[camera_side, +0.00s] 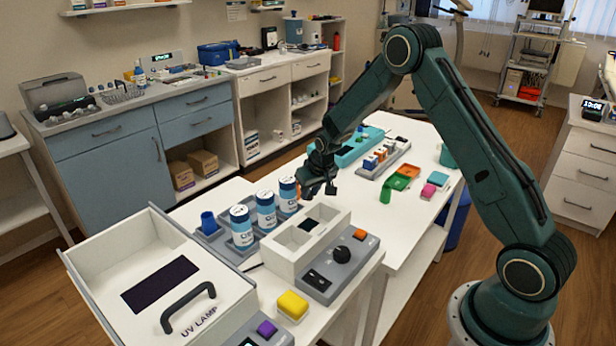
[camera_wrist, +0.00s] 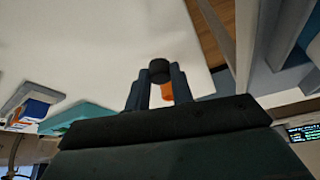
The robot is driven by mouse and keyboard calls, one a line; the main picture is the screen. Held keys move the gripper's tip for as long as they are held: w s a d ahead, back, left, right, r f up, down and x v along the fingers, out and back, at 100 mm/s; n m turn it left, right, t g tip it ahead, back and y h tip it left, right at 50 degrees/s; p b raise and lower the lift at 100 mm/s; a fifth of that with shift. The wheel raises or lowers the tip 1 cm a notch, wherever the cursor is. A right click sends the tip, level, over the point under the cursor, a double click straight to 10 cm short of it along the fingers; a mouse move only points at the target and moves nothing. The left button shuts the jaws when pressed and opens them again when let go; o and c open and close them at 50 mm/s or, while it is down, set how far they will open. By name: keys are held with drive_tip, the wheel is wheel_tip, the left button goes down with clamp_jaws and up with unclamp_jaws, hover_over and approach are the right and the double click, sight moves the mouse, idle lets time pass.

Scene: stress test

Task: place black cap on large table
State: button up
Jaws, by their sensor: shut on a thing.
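My gripper (camera_side: 318,188) is above the white work surface, just right of the labelled canisters. In the wrist view, my gripper (camera_wrist: 157,80) is shut on the black cap (camera_wrist: 159,68), which sits between the fingertips. An orange piece (camera_wrist: 167,91) shows behind the cap between the fingers; I cannot tell what it belongs to. In the side view I cannot pick out the cap against the dark gripper. The large white table (camera_side: 408,215) stretches right and back from the gripper; a broad white surface (camera_wrist: 90,45) fills much of the wrist view.
Blue-and-white canisters (camera_side: 266,210) stand in a grey rack left of my gripper.

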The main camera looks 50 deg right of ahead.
sight(311, 199)
drive_tip(key=shift+f, duration=1.85)
drive_tip(key=shift+f, duration=0.1)
drive_tip(key=o, duration=1)
drive_tip(key=shift+c, duration=0.2)
drive_tip(key=v, duration=1.2)
drive_tip(key=shift+a+r, duration=0.1)
drive_tip(key=shift+r, duration=0.15)
